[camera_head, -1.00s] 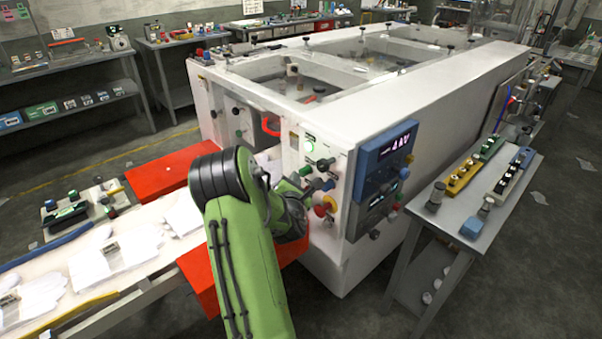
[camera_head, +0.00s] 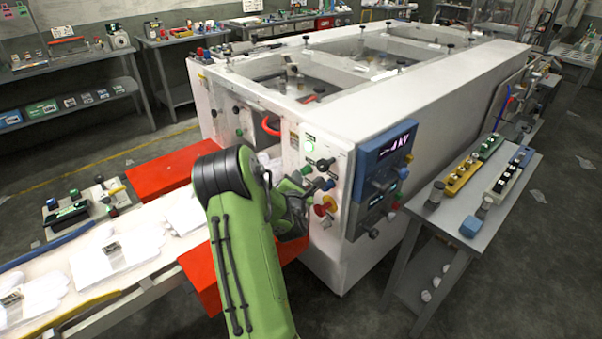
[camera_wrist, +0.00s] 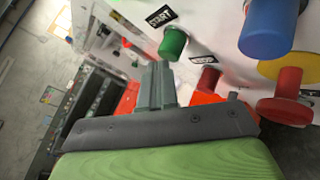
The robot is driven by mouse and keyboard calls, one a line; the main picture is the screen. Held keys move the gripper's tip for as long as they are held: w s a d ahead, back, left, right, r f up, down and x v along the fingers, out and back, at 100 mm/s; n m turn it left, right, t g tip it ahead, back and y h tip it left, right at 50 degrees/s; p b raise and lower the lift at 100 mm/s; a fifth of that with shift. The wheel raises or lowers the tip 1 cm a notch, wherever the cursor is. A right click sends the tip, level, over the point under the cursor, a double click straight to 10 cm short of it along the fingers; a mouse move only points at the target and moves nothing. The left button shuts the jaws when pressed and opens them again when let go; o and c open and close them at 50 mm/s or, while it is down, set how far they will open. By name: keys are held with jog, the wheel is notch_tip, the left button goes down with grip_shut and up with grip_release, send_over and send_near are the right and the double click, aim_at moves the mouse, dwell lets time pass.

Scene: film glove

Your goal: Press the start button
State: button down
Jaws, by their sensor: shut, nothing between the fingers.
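The start button is a green round knob (camera_wrist: 173,42) beside a "START" label (camera_wrist: 161,17) on the machine's white panel in the wrist view. In the head view a green knob (camera_head: 307,170) shows on the panel's front, just above my gripper. My gripper (camera_wrist: 157,68) is shut and empty. Its fingertips lie close to the green button, just below and left of it in the wrist view. I cannot tell whether they touch it. In the head view my green arm hides part of the gripper and the lower panel.
A blue knob (camera_wrist: 268,28), a smaller red button (camera_wrist: 208,79) and a large red button (camera_wrist: 286,100) on a yellow base stand close by. A blue display box (camera_head: 383,165) is on the machine's corner. A conveyor with white gloves (camera_head: 110,250) runs in at left.

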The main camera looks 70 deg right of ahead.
jog(key=shift+w+a+b, duration=0.35)
jog(key=shift+a+b, duration=0.4)
jog(key=shift+b, duration=0.2)
jog(key=a+b, duration=0.1)
jog(key=w+a+b, duration=0.1)
jog(key=a+b, duration=0.1)
jog(key=w+a+b, duration=0.1)
jog(key=b, duration=0.1)
jog(key=shift+w+a, duration=0.15)
jog(key=shift+a, duration=0.15)
jog(key=shift+w, duration=0.1)
dwell(0.5)
